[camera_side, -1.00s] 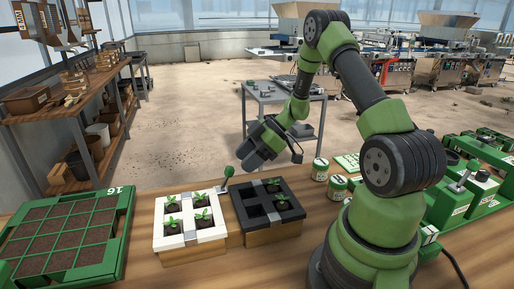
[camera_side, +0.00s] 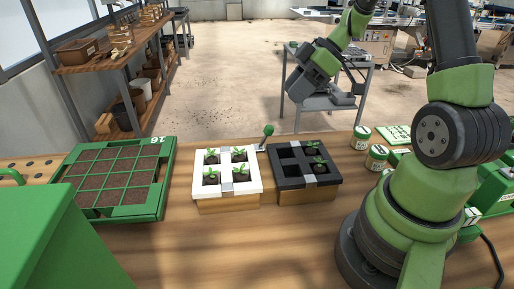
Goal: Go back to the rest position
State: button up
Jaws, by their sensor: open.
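My gripper (camera_side: 299,93) hangs above and beyond the far edge of the bench, in front of a grey cart. It is empty and apart from everything on the bench. Its fingers are dark and small in this view. Below it on the bench are a white tray (camera_side: 197,187) with a green seedling in each of its cells and a black tray (camera_side: 310,181) to its right. The black tray holds seedlings in its right-hand cells, and its left-hand cells look empty.
A green tray of soil cells (camera_side: 158,183) lies at the left. A green-knobbed lever (camera_side: 268,131) stands behind the trays. Two small jars (camera_side: 376,157) stand right of the black tray. A green box (camera_side: 60,240) fills the near left corner. The front middle of the bench is clear.

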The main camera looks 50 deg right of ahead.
jog(key=s+a+r+m+t+h, duration=0.2)
jog(key=s+a+r+m+h, duration=0.2)
jog(key=s+a+r+m, duration=0.7)
jog(key=shift+s+a+r, duration=0.7)
jog(key=shift+s+a, duration=0.5)
jog(key=shift+a, duration=0.7)
